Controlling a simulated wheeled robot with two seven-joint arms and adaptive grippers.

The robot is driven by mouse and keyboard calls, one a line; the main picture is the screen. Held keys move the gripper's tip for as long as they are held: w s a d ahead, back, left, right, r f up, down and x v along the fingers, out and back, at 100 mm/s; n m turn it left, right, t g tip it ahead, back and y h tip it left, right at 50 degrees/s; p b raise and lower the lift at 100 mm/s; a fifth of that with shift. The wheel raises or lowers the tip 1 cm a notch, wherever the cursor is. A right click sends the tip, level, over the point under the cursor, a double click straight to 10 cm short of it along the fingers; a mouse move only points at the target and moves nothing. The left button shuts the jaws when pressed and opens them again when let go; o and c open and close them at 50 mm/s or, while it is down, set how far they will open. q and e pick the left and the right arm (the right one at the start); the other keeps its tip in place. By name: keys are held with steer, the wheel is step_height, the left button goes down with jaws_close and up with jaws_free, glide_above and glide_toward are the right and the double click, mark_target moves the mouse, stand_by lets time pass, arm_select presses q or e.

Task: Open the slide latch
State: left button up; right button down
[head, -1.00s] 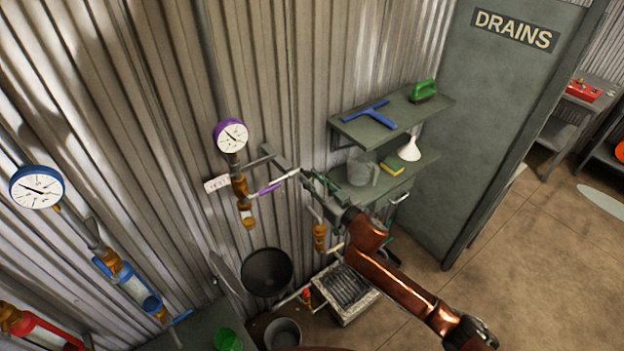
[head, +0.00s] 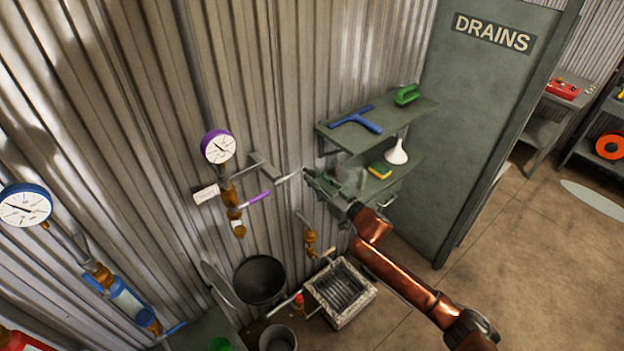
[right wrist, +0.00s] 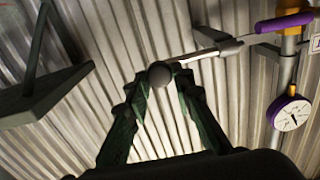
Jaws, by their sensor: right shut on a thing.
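The slide latch is a thin grey metal rod (head: 288,177) on the corrugated wall, beside a purple-handled valve lever (head: 258,197). In the right wrist view the latch's round knob (right wrist: 160,74) sits between my fingertips, and its rod runs right into a grey sleeve (right wrist: 230,47) near the purple lever (right wrist: 285,22). My right gripper (head: 311,178) is shut on the latch knob; it also shows in the right wrist view (right wrist: 160,88). The fingers partly hide the latch end in the head view. My left gripper is not in view.
A purple-rimmed gauge (head: 218,147) and a white tag (head: 206,195) are left of the latch. A shelf (head: 410,114) with a blue squeegee (head: 358,120) stands close behind the gripper at right.

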steer(key=c, duration=1.7)
jaws_free()
steer(key=shift+o, duration=0.2)
steer(key=shift+s+d, duration=0.1)
steer(key=v, duration=1.1)
steer(key=shift+s+d, duration=0.15)
steer(key=shift+s, duration=0.2)
